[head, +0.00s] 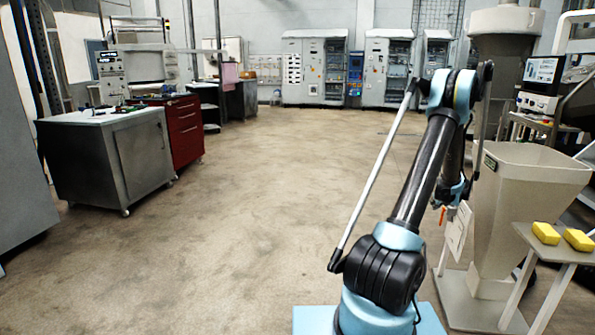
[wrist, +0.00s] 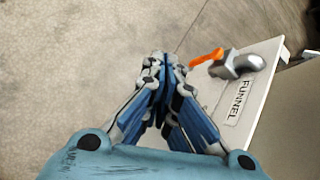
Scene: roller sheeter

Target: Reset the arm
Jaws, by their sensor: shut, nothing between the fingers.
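My arm rises in the middle right of the head view and bends over at a high elbow, with its far part coming down behind. My gripper (wrist: 164,62) is in the wrist view, its blue and grey fingers closed together with nothing between them. It points toward the bare concrete floor.
A beige funnel hopper (head: 525,190) stands close on the right. Beside it a small white table (head: 531,236) holds two yellow blocks (head: 546,233). A metal cabinet (head: 139,157) and red drawers (head: 186,130) stand left. Open floor (head: 240,200) lies between.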

